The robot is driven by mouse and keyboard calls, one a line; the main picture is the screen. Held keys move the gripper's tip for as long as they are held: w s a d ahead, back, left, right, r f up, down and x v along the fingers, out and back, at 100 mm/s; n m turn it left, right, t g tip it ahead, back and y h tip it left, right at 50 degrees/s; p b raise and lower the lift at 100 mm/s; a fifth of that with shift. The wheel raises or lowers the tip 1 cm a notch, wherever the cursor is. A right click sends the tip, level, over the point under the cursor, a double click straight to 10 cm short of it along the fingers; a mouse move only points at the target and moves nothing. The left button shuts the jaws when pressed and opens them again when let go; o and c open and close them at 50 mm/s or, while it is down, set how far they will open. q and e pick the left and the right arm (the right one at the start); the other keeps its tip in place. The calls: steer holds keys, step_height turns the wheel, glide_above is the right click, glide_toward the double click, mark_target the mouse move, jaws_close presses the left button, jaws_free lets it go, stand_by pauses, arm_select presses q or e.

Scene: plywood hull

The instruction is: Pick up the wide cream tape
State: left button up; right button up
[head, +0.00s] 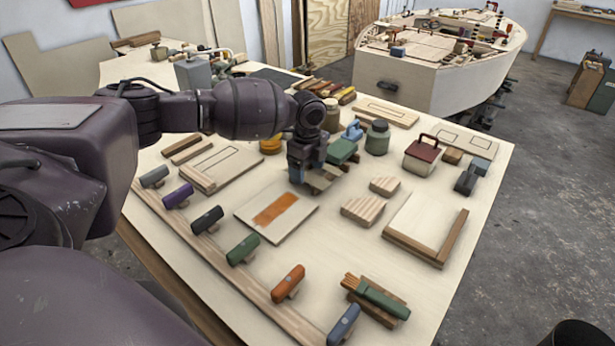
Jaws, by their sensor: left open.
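I cannot clearly make out a wide cream tape in the head view; it may be hidden behind my arm or gripper. My left gripper (312,183) points down over the middle of the plywood table (340,245), just beyond the board with an orange-brown patch (276,210). It is open, and its fingertips are small and partly hidden. A tan piece shows around the fingers, but I cannot tell whether it is a separate object or touches them. My right gripper is not in view.
A green block (341,151) and a grey-green jar (377,137) stand close behind the gripper. Striped wood blocks (362,209) lie to its right. Several coloured-handled tools, including a green one (243,249), line the near edge. A boat hull (440,75) stands behind.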

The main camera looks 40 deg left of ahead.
arm_select(q)
steer(key=shift+f, duration=0.3)
steer(key=shift+c, duration=0.9)
steer(key=c, duration=0.8)
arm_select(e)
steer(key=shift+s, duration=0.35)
arm_select(q)
steer(key=shift+r, duration=0.1)
